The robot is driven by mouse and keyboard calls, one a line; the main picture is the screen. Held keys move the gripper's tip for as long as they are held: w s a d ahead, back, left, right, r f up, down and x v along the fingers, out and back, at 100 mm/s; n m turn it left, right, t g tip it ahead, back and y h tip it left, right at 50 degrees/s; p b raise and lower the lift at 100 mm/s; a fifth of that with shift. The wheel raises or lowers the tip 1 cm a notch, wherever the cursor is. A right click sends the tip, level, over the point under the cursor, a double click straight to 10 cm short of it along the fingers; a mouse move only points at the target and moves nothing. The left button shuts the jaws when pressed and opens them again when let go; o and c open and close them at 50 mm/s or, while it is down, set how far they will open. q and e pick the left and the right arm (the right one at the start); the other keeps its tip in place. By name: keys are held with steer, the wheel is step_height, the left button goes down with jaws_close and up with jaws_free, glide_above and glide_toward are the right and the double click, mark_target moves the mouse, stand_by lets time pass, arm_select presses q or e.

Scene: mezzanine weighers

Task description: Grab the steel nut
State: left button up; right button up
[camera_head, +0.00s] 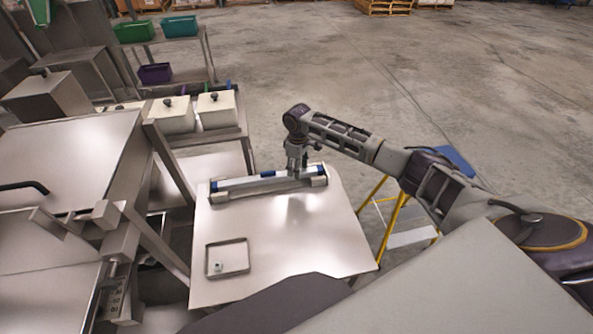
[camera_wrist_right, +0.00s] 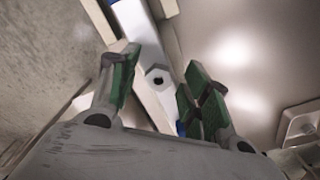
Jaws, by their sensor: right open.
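A steel nut (camera_wrist_right: 152,75), six-sided with a dark hole, shows in the right wrist view between the two fingers of my right gripper (camera_wrist_right: 160,78). It is by the white and blue bar, and I cannot tell whether it rests on the bar or above it. The fingers have green pads and stand apart on either side of the nut. In the head view my right gripper (camera_head: 297,172) points down over the right part of the bar (camera_head: 262,183), and the nut is hidden there. My left gripper is not in view.
The bar lies across the far part of a pale metal table (camera_head: 300,235). A shallow tray (camera_head: 246,257) with a small light item (camera_head: 217,267) sits at the table's near left. Lidded bins (camera_head: 216,110) stand behind; a yellow-framed step (camera_head: 393,222) is at right.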

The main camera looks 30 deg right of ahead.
steer(key=c, duration=1)
step_height(320, 180, up, 10)
steer(key=shift+b, duration=0.3)
stand_by(0.6)
